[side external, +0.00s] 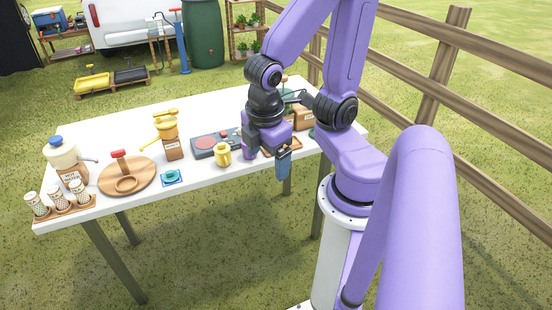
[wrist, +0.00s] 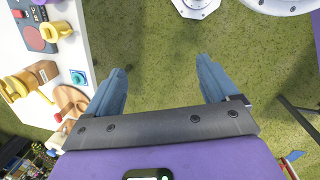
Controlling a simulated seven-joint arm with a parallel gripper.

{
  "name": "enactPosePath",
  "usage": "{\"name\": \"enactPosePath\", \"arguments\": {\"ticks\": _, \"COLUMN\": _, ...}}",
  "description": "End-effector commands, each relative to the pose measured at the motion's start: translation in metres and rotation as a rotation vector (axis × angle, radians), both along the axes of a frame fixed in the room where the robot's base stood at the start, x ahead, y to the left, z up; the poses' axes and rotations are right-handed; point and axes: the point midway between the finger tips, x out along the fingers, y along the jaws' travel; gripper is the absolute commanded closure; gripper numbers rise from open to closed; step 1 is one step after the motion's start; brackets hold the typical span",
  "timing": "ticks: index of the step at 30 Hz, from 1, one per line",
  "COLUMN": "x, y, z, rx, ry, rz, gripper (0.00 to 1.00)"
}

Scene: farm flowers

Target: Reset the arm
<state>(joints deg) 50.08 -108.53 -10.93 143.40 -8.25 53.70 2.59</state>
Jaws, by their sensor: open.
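My gripper (side external: 282,165) hangs over the front edge of the white table (side external: 215,187) in the side view, near the table's right part. In the wrist view my gripper (wrist: 163,80) has its two blue fingers wide apart, with only grass between them. It is open and empty. The purple arm is bent at the elbow above the table. The arm hides part of the table's right side.
The table holds a yellow mug (side external: 223,155), a grey-red device (side external: 212,145), a yellow grinder (side external: 167,130), a round wooden board (side external: 127,178), a water dispenser (side external: 65,160) and a rack of cups (side external: 60,207). A wooden fence (side external: 470,60) runs along the right. Grass in front is clear.

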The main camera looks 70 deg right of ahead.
Motion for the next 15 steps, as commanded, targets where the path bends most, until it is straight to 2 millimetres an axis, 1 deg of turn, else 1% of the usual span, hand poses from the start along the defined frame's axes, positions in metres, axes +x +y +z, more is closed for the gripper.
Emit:
{"name": "enactPosePath", "arguments": {"ticks": 1, "x": -0.009, "y": 0.009, "z": 0.007, "rx": 0.061, "ry": 0.005, "rz": 0.012, "gripper": 0.13}}
{"name": "enactPosePath", "arguments": {"ticks": 3, "x": -0.019, "y": 0.018, "z": 0.012, "rx": 0.118, "ry": 0.019, "rz": 0.024, "gripper": 0.13}}
{"name": "enactPosePath", "arguments": {"ticks": 6, "x": -0.027, "y": 0.025, "z": 0.017, "rx": 0.166, "ry": 0.031, "rz": 0.032, "gripper": 0.13}}
{"name": "enactPosePath", "arguments": {"ticks": 15, "x": -0.029, "y": 0.026, "z": 0.019, "rx": 0.177, "ry": 0.036, "rz": 0.034, "gripper": 0.13}}
